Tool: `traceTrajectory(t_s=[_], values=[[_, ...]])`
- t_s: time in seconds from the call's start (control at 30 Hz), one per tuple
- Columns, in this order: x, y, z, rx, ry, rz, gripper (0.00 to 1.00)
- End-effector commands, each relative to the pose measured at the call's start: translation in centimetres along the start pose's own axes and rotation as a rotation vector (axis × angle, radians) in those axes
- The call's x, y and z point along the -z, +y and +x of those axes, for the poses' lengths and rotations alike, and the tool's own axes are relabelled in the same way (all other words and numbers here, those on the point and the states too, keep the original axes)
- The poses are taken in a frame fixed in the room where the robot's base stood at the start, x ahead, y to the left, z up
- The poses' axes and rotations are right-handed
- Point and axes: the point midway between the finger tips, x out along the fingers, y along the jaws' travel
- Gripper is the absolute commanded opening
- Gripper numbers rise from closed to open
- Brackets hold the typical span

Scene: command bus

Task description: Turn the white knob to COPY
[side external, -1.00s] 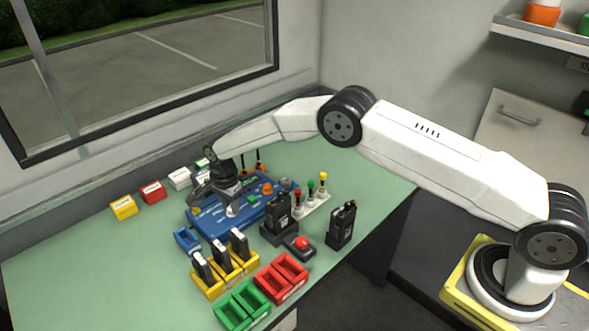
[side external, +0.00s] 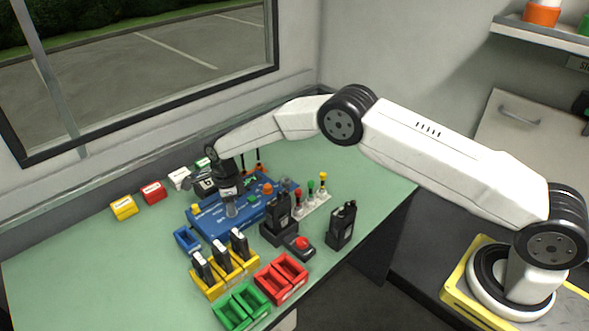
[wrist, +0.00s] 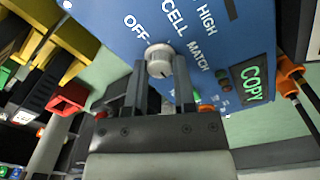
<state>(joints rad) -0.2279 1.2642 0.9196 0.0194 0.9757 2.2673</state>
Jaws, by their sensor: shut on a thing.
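The white knob (wrist: 159,60) sits on the blue panel (wrist: 100,25) in the wrist view, near the printed words OFF, CELL, HIGH and MATCH. A dark tile with green COPY lettering (wrist: 252,83) is on the panel to the right. My gripper (wrist: 160,77) is shut on the knob, one finger on each side. I cannot tell clearly which word the knob's mark faces. In the side external view my gripper (side external: 231,208) points down onto the blue panel (side external: 212,227), and the knob is hidden or too small to make out there.
Black handsets (side external: 342,224), a red button box (side external: 301,245) and yellow holders (side external: 224,272) stand in front of the panel. Red (side external: 282,279) and green (side external: 242,305) trays are nearer. Small coloured boxes (side external: 153,192) line the back. The left of the table is clear.

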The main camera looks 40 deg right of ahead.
Motion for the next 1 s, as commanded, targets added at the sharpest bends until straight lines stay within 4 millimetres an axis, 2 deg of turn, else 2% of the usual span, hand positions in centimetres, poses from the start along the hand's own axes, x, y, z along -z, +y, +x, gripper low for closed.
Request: traceTrajectory(t_s=[0.37,0.4,0.47,0.5,1.0], values=[[0.07,0.02,0.11,-0.002,0.001,0.009,0.00],[0.07,0.03,0.11,-0.002,0.001,0.009,0.36],[0.07,0.02,0.10,-0.002,0.001,0.009,0.55],[0.07,0.02,0.09,-0.001,0.001,0.009,0.68],[0.01,0.00,-0.64,0.000,0.000,0.007,0.69]])
